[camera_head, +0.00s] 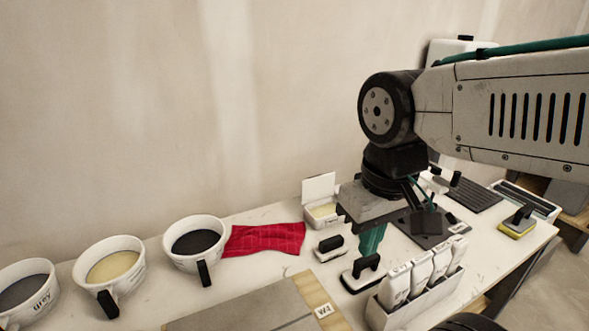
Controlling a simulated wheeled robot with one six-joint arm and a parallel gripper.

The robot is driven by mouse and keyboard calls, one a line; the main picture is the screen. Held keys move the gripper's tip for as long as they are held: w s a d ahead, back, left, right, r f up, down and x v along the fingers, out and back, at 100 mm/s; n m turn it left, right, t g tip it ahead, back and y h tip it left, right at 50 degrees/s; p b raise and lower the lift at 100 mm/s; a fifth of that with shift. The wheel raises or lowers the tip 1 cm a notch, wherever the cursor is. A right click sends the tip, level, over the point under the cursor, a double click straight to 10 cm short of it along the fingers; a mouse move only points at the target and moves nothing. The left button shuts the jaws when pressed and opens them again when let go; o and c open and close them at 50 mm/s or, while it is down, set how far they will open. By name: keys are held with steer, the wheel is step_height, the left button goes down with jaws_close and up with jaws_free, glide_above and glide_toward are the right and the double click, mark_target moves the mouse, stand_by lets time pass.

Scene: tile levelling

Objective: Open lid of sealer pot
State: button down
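A small white box-shaped pot (322,214) stands on the bench near the wall, with pale yellow content. Its white hinged lid (319,187) stands up at the back, so the pot is open. I read no label on it, but it fits the sealer pot best. My gripper (371,240) points down just to the right of the pot, apart from the lid in the picture. A teal finger-like part shows below its grey plate. The fingertips are not clear, so I cannot tell its opening or whether it holds anything.
Three white buckets (193,263) with black handles stand on the left. A red cloth (263,239) lies beside them. Black-handled tools (330,247) and a white rack of bottles (411,304) are close below my gripper. A grey tile board (245,306) lies in front.

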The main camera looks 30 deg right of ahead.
steer(key=w+d+f+m+g+y, duration=0.1)
steer(key=w+d+f+m, duration=0.15)
steer(key=w, duration=0.35)
steer(key=w+d+f+m, duration=0.2)
steer(key=w+d+m, duration=0.15)
steer(key=w, duration=0.35)
steer(key=m+t+h, duration=0.1)
steer(key=m+t, duration=0.3)
steer(key=m, duration=0.7)
glide_toward(324, 182)
steer(key=s+a+r, duration=0.2)
steer(key=s+r, duration=0.1)
steer(key=s, duration=0.4)
steer(key=shift+m, duration=0.3)
steer(key=w+f, duration=0.2)
steer(key=f, duration=0.1)
steer(key=w+f, duration=0.2)
steer(key=f, duration=0.1)
steer(key=w+f, duration=0.2)
steer(key=f, duration=0.1)
steer(key=shift+w+a+f, duration=0.2)
steer(key=shift+w+f, duration=0.1)
steer(key=shift+w, duration=0.75)
